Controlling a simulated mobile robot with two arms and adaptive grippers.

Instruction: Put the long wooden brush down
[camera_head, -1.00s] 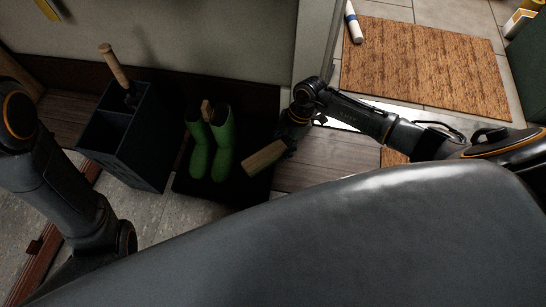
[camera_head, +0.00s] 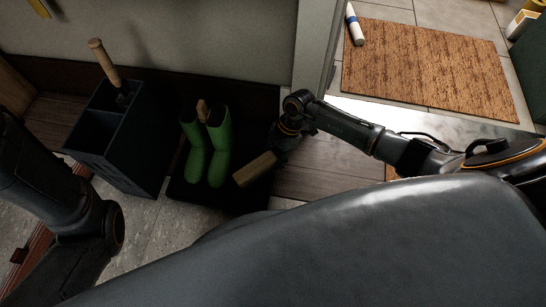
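The wooden brush (camera_head: 255,169) shows as a pale, blocky wooden piece at the end of my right gripper (camera_head: 279,146). The gripper appears shut on it, though the dark fingers are hard to make out. The brush slants down to the left, beside the green boots and over the right side of the dark tray (camera_head: 190,196). Whether it touches the tray I cannot tell. My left arm shows at the left edge, but its gripper is not in view.
Green boots (camera_head: 219,150) stand on the tray with a wooden piece (camera_head: 202,110) between them. A dark divided box (camera_head: 130,150) at left holds a wooden-handled tool (camera_head: 104,62). A wall is behind. A brown doormat (camera_head: 425,70) and a white-and-blue cylinder (camera_head: 354,25) lie at upper right.

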